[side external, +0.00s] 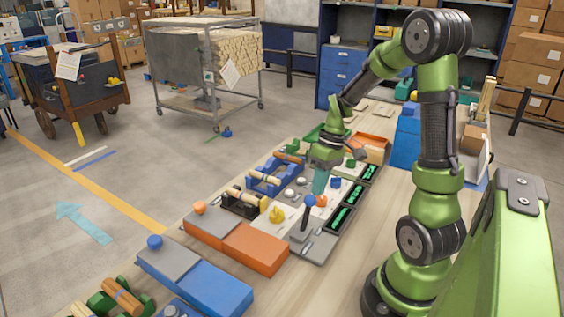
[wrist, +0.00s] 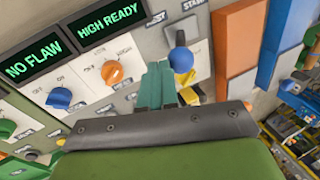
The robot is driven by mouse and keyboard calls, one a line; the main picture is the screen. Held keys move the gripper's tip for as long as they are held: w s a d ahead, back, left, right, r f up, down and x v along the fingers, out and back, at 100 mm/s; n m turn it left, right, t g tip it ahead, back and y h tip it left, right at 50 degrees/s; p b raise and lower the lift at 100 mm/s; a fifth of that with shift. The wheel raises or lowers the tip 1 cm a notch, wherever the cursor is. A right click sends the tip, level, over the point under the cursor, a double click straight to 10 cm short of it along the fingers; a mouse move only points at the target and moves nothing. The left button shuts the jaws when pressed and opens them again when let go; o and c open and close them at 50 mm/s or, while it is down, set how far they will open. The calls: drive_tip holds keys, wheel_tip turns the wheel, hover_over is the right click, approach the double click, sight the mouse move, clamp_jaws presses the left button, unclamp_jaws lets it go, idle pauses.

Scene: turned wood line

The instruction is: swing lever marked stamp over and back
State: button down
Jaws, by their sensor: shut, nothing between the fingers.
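A lever with a blue ball knob (side external: 309,200) stands on a grey base at the near end of the control panel. In the wrist view the blue knob (wrist: 181,59) is just beyond and right of the fingertips. I cannot read the word stamp beside it; only partial lettering shows. My gripper (side external: 319,187) has teal fingers, shut and empty, pointing down over the panel close to the lever. The fingers (wrist: 157,84) appear just left of the knob in the wrist view; I cannot tell whether they touch it.
An orange knob (wrist: 112,72), a blue knob (wrist: 59,98) and a yellow knob (side external: 277,214) are close by. Green-lit displays (side external: 340,218) line the panel's edge. Orange (side external: 255,247) and blue (side external: 220,290) blocks lie toward the near side. Bare tabletop (side external: 350,270) is on the right.

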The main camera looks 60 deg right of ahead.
drive_tip(key=shift+a+r, duration=0.15)
drive_tip(key=shift+a, duration=0.15)
drive_tip(key=shift+a+h, duration=0.1)
drive_tip(key=shift+h, duration=0.2)
drive_tip(key=shift+a+r+h, duration=0.3)
drive_tip(key=shift+a+r, duration=0.15)
drive_tip(key=shift+a, duration=0.35)
drive_tip(key=a, duration=0.7)
drive_tip(key=shift+r, duration=0.4)
drive_tip(key=shift+a+r, duration=0.1)
drive_tip(key=shift+r, duration=0.7)
